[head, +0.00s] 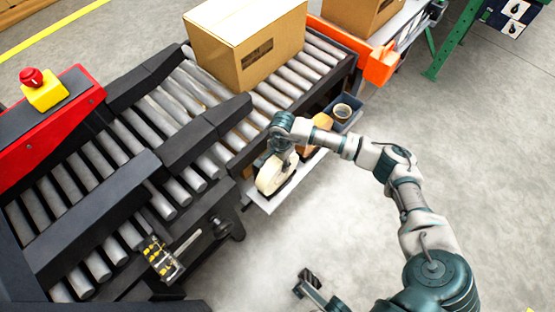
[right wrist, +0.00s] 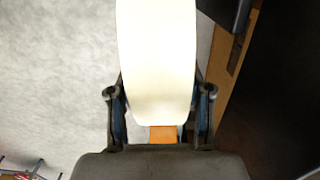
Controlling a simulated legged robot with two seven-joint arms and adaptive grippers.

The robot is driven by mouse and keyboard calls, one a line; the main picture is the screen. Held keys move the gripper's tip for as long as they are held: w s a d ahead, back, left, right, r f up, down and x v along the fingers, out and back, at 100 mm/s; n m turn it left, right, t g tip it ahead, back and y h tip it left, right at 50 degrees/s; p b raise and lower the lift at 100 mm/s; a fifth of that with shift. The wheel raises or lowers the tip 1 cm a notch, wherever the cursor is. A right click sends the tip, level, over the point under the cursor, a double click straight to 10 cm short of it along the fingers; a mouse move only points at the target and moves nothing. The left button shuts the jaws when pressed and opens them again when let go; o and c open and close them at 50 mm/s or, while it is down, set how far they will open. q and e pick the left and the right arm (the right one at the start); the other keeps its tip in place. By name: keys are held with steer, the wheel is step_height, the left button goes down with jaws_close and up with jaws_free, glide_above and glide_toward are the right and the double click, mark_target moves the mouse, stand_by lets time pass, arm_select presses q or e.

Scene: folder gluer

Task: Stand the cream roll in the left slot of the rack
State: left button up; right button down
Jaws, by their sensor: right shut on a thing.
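The cream roll (head: 271,175) is a thick pale ring, on edge at the side of the conveyor. My right gripper (head: 284,155) is shut on it from above. In the right wrist view, the roll (right wrist: 157,60) fills the space between the two fingers (right wrist: 160,115). A dark part that may be the rack shows just right of the roll's lower edge; its slots are mostly hidden. I cannot tell whether the roll's bottom touches anything.
The pale side shelf (head: 257,205) lies under the roll. An orange-tan item (head: 318,123) and a blue-grey bin (head: 353,123) with a small roll (head: 342,111) are farther back. A large carton (head: 240,50) sits on the roller conveyor (head: 165,105).

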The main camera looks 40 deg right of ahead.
steer(key=shift+f, duration=0.2)
steer(key=shift+w, duration=0.1)
steer(key=shift+a, duration=0.1)
steer(key=shift+c, duration=2.4)
jaws_free()
steer(key=shift+r, duration=0.15)
steer(key=shift+o, duration=0.4)
steer(key=shift+f, duration=0.2)
steer(key=r, duration=1.2)
steer(key=shift+d, duration=0.35)
